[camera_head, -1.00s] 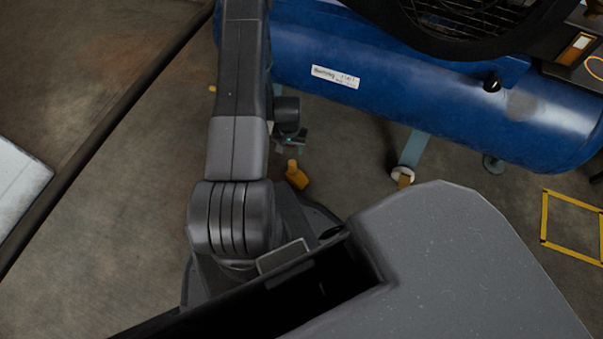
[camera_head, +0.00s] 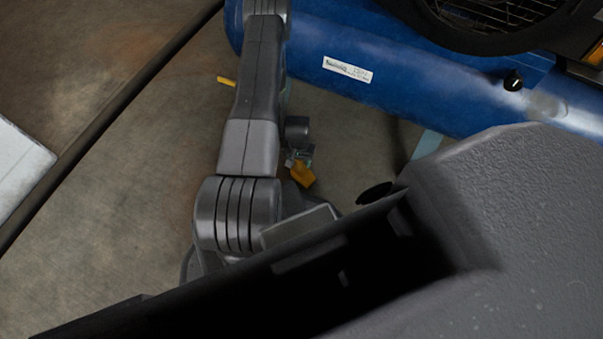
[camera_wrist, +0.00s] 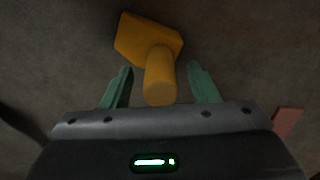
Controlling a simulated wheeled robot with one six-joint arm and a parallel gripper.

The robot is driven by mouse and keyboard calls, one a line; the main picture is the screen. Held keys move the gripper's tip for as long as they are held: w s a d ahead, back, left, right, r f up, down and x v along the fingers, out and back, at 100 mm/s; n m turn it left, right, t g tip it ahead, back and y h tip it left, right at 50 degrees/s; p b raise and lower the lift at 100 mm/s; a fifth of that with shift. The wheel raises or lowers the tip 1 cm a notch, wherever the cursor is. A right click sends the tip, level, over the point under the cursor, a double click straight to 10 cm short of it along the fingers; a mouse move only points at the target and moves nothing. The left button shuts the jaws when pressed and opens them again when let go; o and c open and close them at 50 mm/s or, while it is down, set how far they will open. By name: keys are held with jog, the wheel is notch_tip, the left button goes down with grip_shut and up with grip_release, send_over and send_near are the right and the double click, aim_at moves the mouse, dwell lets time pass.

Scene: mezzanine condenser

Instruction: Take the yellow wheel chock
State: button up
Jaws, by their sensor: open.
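The yellow wheel chock (camera_wrist: 150,42) lies on the concrete floor. In the wrist view it has a wide angular block and a round stub that points toward my gripper. My gripper (camera_wrist: 160,80) is open, with one green finger on each side of the stub and gaps between stub and fingers. In the head view the chock (camera_head: 302,174) shows just right of my arm, and my gripper (camera_head: 298,158) is at its upper left end, partly covering it.
A blue tank (camera_head: 400,80) with a white label stands on the floor at the upper right. A dark rail (camera_head: 110,120) runs diagonally at left, beside a pale block (camera_head: 18,165). A small yellow piece (camera_head: 226,81) lies left of my arm. A reddish piece (camera_wrist: 288,122) shows at right in the wrist view.

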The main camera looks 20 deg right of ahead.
aim_at(300, 172)
notch_tip(300, 172, down, 3)
jog(key=shift+r+b, duration=0.15)
jog(key=shift+b, duration=0.15)
grip_shut()
jog(key=shift+r, duration=0.1)
